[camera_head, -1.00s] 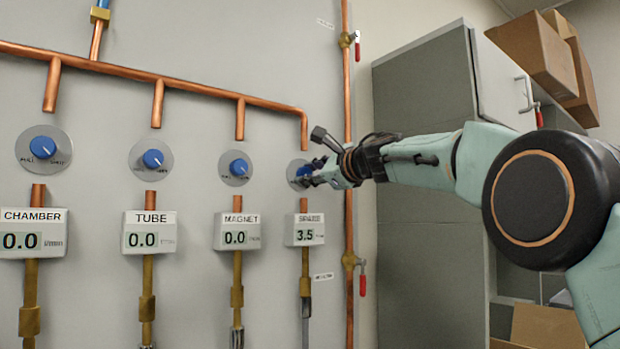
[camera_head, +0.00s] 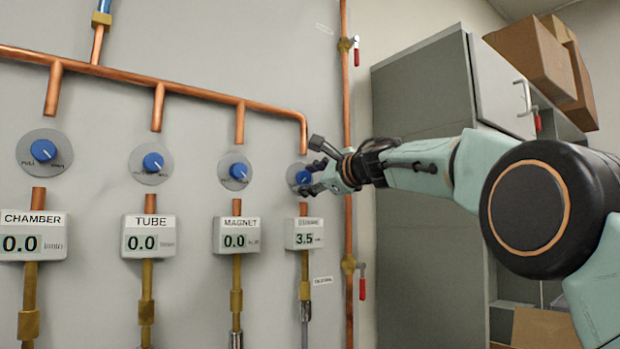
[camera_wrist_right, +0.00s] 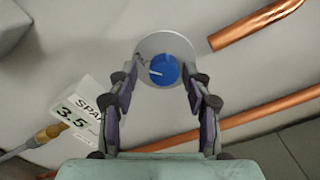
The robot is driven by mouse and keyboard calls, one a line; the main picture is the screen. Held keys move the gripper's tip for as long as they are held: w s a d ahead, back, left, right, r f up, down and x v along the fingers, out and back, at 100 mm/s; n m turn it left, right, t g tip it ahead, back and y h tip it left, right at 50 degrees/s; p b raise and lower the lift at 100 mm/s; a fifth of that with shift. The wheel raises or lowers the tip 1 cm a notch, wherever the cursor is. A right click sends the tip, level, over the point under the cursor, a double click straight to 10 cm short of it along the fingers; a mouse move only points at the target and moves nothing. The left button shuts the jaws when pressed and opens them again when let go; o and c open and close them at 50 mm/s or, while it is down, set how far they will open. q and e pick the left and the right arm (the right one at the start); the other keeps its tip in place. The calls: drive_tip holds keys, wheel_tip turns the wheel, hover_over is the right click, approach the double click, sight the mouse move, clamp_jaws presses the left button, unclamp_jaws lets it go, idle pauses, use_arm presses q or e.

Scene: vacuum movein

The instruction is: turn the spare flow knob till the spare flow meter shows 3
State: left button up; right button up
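The spare flow knob (camera_head: 299,175) is a blue dial on a grey disc at the right end of the row. In the right wrist view the knob (camera_wrist_right: 163,70) shows whole, with a white pointer line. The spare flow meter (camera_head: 304,233) below it reads 3.5; it also shows tilted in the right wrist view (camera_wrist_right: 77,120). My right gripper (camera_head: 312,170) is at the knob from the right. In the right wrist view its fingers (camera_wrist_right: 164,85) are spread on either side, with gaps between them and the knob. My left gripper is not in view.
The chamber (camera_head: 34,235), tube (camera_head: 149,236) and magnet (camera_head: 237,235) meters all read 0.0, each under its own blue knob. A vertical copper pipe (camera_head: 347,220) with red-handled valves runs beside my right gripper. A grey cabinet (camera_head: 425,240) with cardboard boxes on top (camera_head: 530,55) stands at right.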

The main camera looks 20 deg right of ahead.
drive_tip(key=shift+r, duration=0.2)
drive_tip(key=shift+s+d+r, duration=0.1)
drive_tip(key=shift+s+d, duration=0.15)
drive_tip(key=shift+s, duration=0.2)
drive_tip(key=v, duration=1)
drive_tip(key=shift+s, duration=0.4)
drive_tip(key=shift+s+d+f, duration=0.1)
drive_tip(key=shift+d+f, duration=0.05)
drive_tip(key=shift+f, duration=0.05)
